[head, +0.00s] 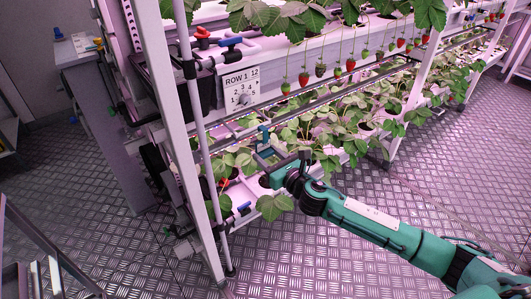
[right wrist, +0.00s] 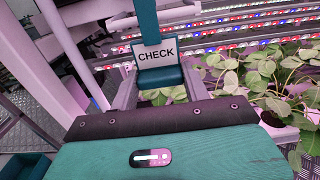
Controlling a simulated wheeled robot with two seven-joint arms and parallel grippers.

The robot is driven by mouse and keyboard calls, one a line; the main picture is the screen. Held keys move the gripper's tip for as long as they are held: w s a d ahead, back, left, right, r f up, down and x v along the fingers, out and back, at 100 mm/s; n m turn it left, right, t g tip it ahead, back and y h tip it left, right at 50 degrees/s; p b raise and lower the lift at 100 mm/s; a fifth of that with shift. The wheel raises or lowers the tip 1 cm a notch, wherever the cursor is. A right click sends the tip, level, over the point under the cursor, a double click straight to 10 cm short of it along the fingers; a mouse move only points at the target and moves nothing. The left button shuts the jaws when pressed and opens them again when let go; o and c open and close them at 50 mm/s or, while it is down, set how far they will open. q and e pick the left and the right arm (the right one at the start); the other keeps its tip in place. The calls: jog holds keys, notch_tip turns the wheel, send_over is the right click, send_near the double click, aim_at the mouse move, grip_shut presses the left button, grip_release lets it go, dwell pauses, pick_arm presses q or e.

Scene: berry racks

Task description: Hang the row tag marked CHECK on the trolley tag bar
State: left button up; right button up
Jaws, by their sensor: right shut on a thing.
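The row tag is teal with a white label reading CHECK (right wrist: 157,54), and it stands between the fingertips of my right gripper (right wrist: 158,82) in the right wrist view. The gripper is shut on it. In the head view my right gripper (head: 272,158) is in front of the lower rack tier, left of the middle. The tag (head: 264,135) shows there as a small teal piece rising from the fingers. Its label cannot be read in that view. I cannot make out the trolley tag bar for certain. My left gripper is out of view.
A rack with strawberry plants (head: 345,130) and hanging berries (head: 351,64) runs behind the gripper. A ROW 1 sign (head: 240,90) hangs on its near end beside a white post (head: 176,130). Grey metal framing (head: 45,250) stands at the lower left. The patterned floor (head: 330,260) is open in front.

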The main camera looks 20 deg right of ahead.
jog(key=shift+v, duration=1.1)
